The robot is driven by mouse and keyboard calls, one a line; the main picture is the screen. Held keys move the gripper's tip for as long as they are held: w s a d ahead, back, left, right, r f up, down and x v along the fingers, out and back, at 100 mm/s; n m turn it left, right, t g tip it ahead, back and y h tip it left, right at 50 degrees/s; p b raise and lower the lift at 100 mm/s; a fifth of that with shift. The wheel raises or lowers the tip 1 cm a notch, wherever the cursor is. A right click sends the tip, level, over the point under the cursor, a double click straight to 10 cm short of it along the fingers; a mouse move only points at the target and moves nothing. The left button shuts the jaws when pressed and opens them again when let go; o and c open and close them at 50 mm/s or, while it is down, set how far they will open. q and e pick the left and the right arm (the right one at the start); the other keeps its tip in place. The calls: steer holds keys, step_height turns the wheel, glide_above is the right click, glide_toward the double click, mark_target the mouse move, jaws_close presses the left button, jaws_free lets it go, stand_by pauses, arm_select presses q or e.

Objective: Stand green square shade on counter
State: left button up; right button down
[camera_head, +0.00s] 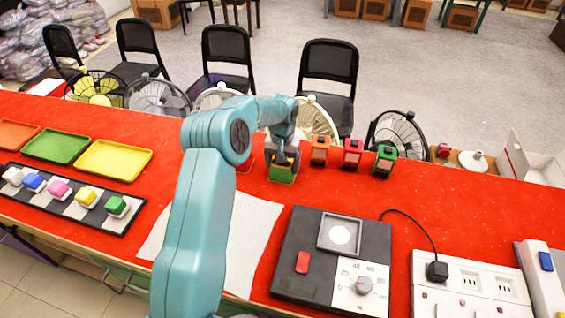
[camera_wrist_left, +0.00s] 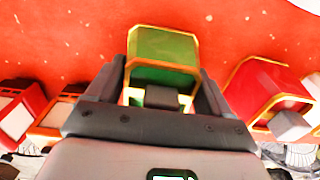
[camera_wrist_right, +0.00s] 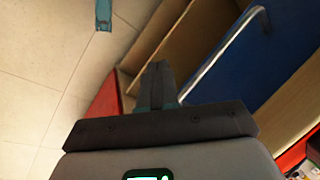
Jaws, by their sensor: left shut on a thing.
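The green square shade (camera_head: 281,175) has gold edges and is at the red counter (camera_head: 460,210), just left of the row of lanterns. My left gripper (camera_head: 284,158) is shut on it from above, and the shade also shows between the fingers in the left wrist view (camera_wrist_left: 164,47). It looks roughly upright; I cannot tell whether its lower edge touches the counter. My right gripper (camera_wrist_right: 158,85) has its fingers together, empty, in the right wrist view, and is out of the head view.
Orange (camera_head: 319,150), red (camera_head: 352,155) and green (camera_head: 384,160) lanterns stand close to the right. A red shade (camera_wrist_left: 262,88) is near the left fingers in the wrist view. A grey-black device (camera_head: 340,262) and white sheet (camera_head: 255,225) lie nearer. Fans line the far edge.

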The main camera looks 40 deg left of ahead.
arm_select(q)
steer(key=shift+f, duration=0.25)
steer(key=o, duration=1)
steer(key=shift+w, duration=0.1)
steer(key=shift+r, duration=0.25)
step_height(320, 180, up, 12)
steer(key=shift+r, duration=0.1)
